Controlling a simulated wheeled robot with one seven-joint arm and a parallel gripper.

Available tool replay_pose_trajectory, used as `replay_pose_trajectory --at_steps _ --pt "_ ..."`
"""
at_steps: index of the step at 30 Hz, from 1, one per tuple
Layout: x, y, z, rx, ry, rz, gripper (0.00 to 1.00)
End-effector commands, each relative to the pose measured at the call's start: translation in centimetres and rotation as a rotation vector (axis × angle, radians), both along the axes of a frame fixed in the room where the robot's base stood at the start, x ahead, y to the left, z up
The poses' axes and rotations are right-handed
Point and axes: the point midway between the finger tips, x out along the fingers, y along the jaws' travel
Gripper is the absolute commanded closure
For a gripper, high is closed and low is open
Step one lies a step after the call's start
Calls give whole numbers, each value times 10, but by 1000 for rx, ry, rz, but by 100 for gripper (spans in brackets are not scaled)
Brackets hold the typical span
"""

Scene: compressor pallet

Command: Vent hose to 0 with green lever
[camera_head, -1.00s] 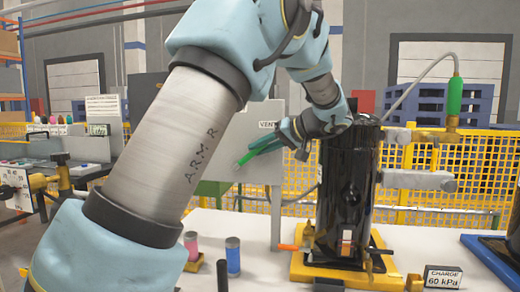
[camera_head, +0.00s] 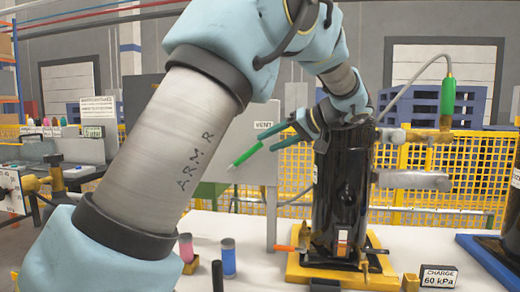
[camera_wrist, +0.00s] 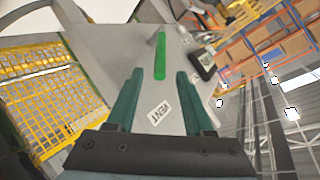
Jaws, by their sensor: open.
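The green lever (camera_head: 246,155) slants on the front of a grey panel (camera_head: 243,125), its lower left end pale. It also shows in the wrist view (camera_wrist: 160,57), just beyond and between the fingertips, with no contact visible. My gripper (camera_head: 267,140) is open and empty, with dark green fingers pointing left at the lever's upper end; it also shows in the wrist view (camera_wrist: 159,74). A VENT label (camera_wrist: 160,112) is on the panel. A grey hose (camera_head: 413,82) arcs to a bright green fitting (camera_head: 447,97). The sign (camera_head: 438,277) reads CHARGE 60 kPa.
A black compressor (camera_head: 341,190) stands upright on a yellow base (camera_head: 300,272), right of the panel and under my wrist. Yellow mesh fencing (camera_head: 430,160) runs behind. A blue tray (camera_head: 480,262) edges the right.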

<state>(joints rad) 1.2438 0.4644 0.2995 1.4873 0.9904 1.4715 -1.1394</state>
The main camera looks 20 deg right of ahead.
Motion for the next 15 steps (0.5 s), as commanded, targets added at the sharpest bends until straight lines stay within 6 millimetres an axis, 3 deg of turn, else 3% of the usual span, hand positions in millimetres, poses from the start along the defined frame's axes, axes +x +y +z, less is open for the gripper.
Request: replay_pose_trajectory --at_steps 6,15 --pt "-25 -22 15 -1 0 -2 48" --pt "-33 -28 21 0 0 1 48"
